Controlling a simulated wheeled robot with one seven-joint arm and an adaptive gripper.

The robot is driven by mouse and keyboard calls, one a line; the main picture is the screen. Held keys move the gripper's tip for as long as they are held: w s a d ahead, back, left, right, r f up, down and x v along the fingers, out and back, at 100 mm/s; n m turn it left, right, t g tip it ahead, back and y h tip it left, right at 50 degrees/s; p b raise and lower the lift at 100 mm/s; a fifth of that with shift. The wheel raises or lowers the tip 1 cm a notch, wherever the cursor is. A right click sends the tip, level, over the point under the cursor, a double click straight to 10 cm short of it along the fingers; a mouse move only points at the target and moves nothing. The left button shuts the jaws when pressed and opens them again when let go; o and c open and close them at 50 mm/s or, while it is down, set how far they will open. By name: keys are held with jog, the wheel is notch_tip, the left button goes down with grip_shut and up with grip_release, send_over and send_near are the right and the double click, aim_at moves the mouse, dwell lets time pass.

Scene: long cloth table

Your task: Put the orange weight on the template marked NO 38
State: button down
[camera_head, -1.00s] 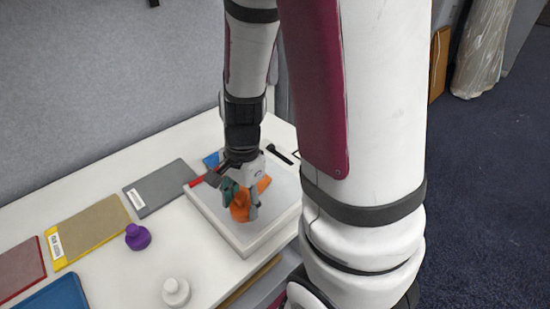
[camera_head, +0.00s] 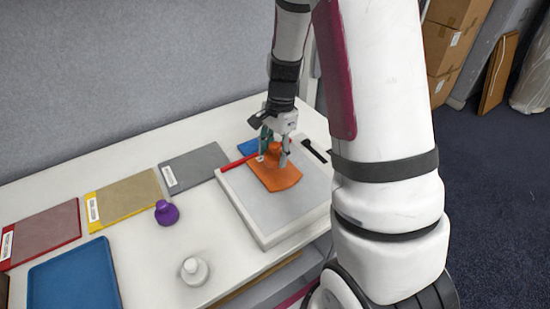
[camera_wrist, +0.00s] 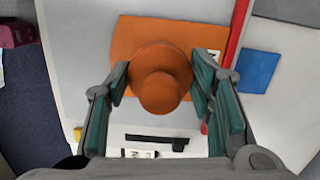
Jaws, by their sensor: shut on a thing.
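The orange weight (camera_head: 274,151), round with a knob on top, is between the fingers of my gripper (camera_head: 276,160), which is shut on it. In the wrist view the weight (camera_wrist: 160,92) sits between the two green-padded fingers, over a flat orange template (camera_wrist: 126,42). In the head view this orange template (camera_head: 282,184) lies on a pale raised board (camera_head: 240,200). I cannot tell whether the weight touches the template. A white label (camera_wrist: 213,56) shows at the template's edge, partly hidden by a finger; its number is unreadable.
Grey (camera_head: 194,167), tan (camera_head: 125,203) and brown-red (camera_head: 45,236) labelled templates lie left along the table. A purple weight (camera_head: 167,213) and white weight (camera_head: 194,271) stand nearby. A blue tray (camera_head: 73,280) is front left.

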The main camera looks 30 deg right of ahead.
aim_at(275, 159)
jog(key=shift+w+d, duration=0.3)
jog(key=shift+w, duration=0.2)
jog(key=shift+f+p, duration=0.3)
jog(key=shift+f, duration=1.45)
jog(key=shift+f, duration=0.15)
jog(key=c, duration=0.8)
grip_release()
jog(key=shift+o, duration=0.2)
